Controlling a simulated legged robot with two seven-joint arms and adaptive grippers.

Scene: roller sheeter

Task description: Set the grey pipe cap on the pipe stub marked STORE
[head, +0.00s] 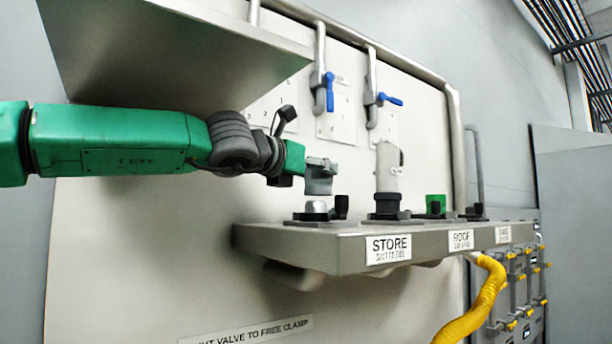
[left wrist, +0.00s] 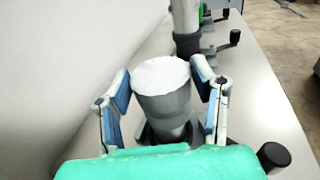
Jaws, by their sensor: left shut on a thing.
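The grey pipe cap (head: 320,181) is between the fingers of my left gripper (head: 306,174). In the left wrist view, the cap (left wrist: 163,98) shows a pale, flat top, with a finger of my gripper (left wrist: 163,100) on each side. The cap is upright above the nearest pipe stub (head: 316,207), whose short silvery top shows beneath it. Whether they touch is unclear. The STORE label (head: 388,249) is on the shelf's front face, below and right of that stub. My right gripper is not in view.
The grey shelf (head: 300,239) carries a taller pale pipe (head: 388,168) in a dark collar and a green piece (head: 435,205) farther right. A dark clamp knob (head: 341,206) stands beside the nearest stub. A large panel (head: 170,50) overhangs my arm. A yellow hose (head: 478,305) hangs below.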

